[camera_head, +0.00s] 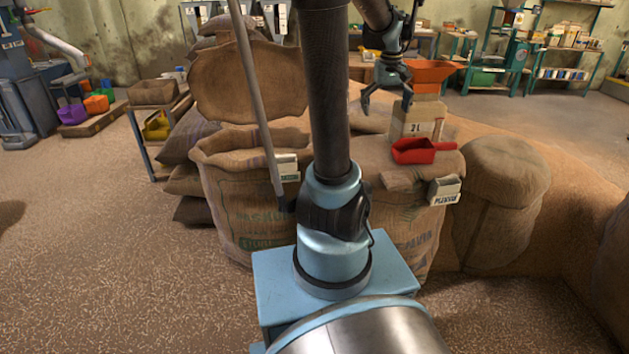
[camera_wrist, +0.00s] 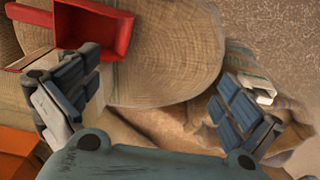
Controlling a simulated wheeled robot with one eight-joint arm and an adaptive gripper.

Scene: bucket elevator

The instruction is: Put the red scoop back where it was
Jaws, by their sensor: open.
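The red scoop (camera_head: 418,151) rests on the top of the right-hand burlap sack (camera_head: 412,225). In the wrist view the red scoop (camera_wrist: 120,36) is at the upper left, partly cut off by the frame edge, and the burlap sack top (camera_wrist: 175,60) spreads beneath and beside it. My gripper (camera_head: 387,104) is open and empty, above and a little left of the scoop in the head view. In the wrist view its fingers (camera_wrist: 158,88) are spread wide, the left one close to the scoop's edge in the picture. Nothing is between the fingers.
A pale 2 L box (camera_head: 416,122) stands behind the scoop, with an orange hopper-like container (camera_head: 432,76) above it. A small labelled tag (camera_head: 444,190) hangs on the sack front. An open sack (camera_head: 255,150) stands left, another sack (camera_head: 497,200) right.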

